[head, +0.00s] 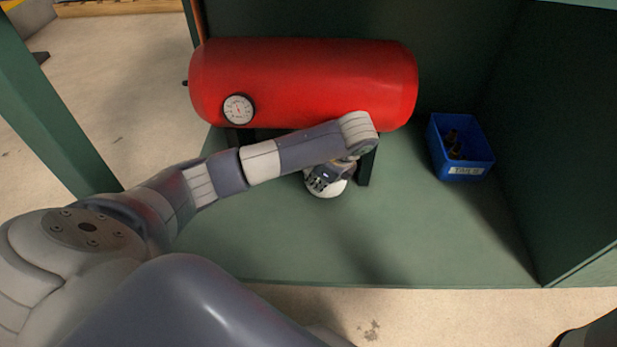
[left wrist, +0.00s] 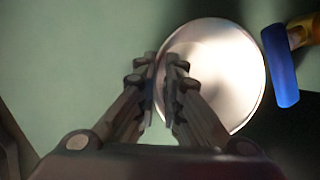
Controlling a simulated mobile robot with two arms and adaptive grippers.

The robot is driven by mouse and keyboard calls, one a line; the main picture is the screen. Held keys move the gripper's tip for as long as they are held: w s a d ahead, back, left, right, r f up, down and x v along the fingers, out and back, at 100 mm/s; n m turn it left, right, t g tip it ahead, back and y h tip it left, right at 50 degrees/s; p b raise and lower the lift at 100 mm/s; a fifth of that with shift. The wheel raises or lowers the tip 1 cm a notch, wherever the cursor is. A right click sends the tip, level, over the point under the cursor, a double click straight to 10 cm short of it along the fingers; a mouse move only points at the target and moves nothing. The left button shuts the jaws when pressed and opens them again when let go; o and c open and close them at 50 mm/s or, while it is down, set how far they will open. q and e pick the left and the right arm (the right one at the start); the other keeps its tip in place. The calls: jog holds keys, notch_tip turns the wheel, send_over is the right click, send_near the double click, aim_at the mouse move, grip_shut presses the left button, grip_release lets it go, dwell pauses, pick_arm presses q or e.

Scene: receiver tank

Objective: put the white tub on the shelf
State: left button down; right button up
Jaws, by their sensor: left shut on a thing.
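The white tub (head: 327,190) shows below the end of my left arm in the head view, over the green surface in front of the red tank. The arm and gripper hide part of it. In the left wrist view its round white shape (left wrist: 225,70) lies at the right of the fingers. My left gripper (head: 322,180) points down; its fingers (left wrist: 165,85) are close together at the tub's left edge, shut on it. I cannot tell whether the tub rests on the green surface (head: 430,240) or hangs just above it.
A red tank (head: 310,80) with a round gauge (head: 238,109) stands on dark legs behind the gripper. A blue bin (head: 461,172) with dark parts stands at the right. A blue piece (left wrist: 281,66) is close to the tub's right. The green surface's front right is clear.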

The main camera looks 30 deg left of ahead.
aim_at(309, 173)
pick_arm(q)
jog(key=a, duration=0.1)
jog(key=a+b, duration=0.1)
jog(key=a, duration=0.1)
jog(key=shift+w+f, duration=0.15)
jog(key=shift+w, duration=0.2)
jog(key=shift+a+f+b, duration=0.15)
jog(key=shift+f+b, duration=0.35)
jog(key=shift+b, duration=0.15)
jog(key=shift+f, duration=0.2)
jog(key=shift+r, duration=0.1)
jog(key=c, duration=1.7)
grip_release()
